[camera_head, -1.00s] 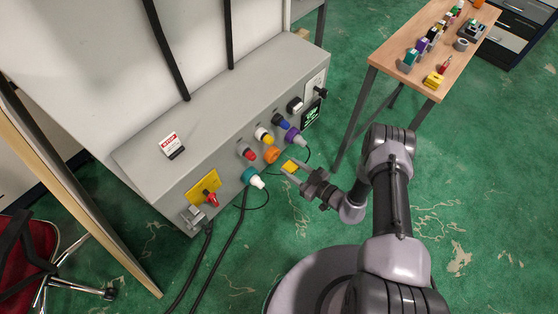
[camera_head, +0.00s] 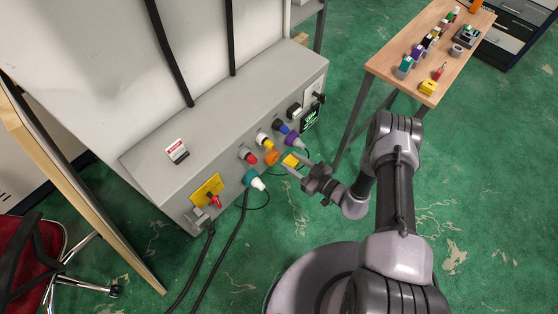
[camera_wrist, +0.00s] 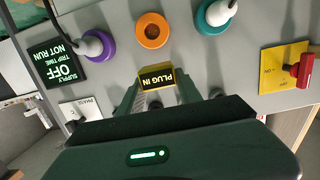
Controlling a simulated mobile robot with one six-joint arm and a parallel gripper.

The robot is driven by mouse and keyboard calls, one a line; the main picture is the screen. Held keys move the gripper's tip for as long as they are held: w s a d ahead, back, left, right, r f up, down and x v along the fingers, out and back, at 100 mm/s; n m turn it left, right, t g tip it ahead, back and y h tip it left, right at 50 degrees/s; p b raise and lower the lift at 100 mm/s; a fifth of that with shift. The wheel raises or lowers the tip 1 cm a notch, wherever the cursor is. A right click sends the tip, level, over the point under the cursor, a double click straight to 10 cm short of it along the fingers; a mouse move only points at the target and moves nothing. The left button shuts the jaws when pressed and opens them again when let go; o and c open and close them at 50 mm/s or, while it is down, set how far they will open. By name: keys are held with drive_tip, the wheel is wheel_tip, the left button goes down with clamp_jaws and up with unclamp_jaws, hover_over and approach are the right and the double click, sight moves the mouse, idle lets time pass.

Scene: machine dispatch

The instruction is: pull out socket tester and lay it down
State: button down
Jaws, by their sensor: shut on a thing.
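The socket tester (camera_head: 290,160) is a small yellow block. In the wrist view its dark face (camera_wrist: 157,77) reads "PLUG IN". My gripper (camera_head: 294,164) is shut on it and holds it in front of the grey panel box. The orange socket (camera_head: 271,157) has nothing plugged in it; in the wrist view its ring (camera_wrist: 153,31) shows an open dark centre. The tester is apart from this socket.
A teal plug (camera_head: 254,180) and a purple plug (camera_head: 295,141) flank the orange socket, with cables hanging below. A red-handled yellow switch (camera_head: 208,191) is at the left. The wooden table (camera_head: 410,85) at upper right bears several devices, with bare wood between them.

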drive_tip(key=shift+r+p, duration=0.4)
drive_tip(key=shift+r, duration=0.55)
